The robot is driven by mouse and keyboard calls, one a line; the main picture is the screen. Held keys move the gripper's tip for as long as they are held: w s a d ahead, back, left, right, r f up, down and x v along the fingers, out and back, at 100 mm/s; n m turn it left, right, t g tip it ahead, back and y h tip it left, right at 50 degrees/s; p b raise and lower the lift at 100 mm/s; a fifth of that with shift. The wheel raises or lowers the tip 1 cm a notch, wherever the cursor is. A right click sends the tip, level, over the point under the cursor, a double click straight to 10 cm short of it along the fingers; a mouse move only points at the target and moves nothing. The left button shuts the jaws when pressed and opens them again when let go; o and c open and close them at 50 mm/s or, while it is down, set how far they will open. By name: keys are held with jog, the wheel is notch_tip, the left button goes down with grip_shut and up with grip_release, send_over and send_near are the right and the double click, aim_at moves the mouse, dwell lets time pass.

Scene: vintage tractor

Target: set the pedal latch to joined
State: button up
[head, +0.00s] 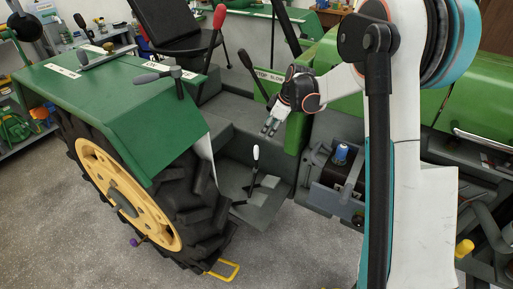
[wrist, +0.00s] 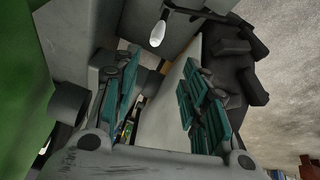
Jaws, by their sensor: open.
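The tractor's dark pedals (head: 240,203) sit low on the grey footwell floor, beside a black lever with a white knob (head: 255,153). The pedal latch is too small to make out, so I cannot tell its setting. My gripper (head: 271,127) is above the footwell, higher than the white knob and apart from it. In the wrist view my gripper (wrist: 160,100) is open, with its teal finger pads wide apart and nothing between them. A white knob (wrist: 157,34) on a dark stem shows beyond the fingertips, at the top of the wrist view.
The big rear tyre (head: 190,200) and green fender (head: 120,110) stand left of the footwell. Open floor lies in front.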

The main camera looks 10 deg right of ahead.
aim_at(257, 157)
jog(key=shift+n, duration=0.3)
jog(key=b+x, duration=0.1)
jog(key=x, duration=0.4)
jog(key=b+x, duration=0.1)
jog(key=x, duration=0.4)
jog(key=b+x, duration=0.2)
jog(key=x, duration=0.4)
jog(key=shift+w+d, duration=0.25)
jog(key=shift+d, duration=0.05)
jog(key=shift+r, duration=0.1)
grip_shut()
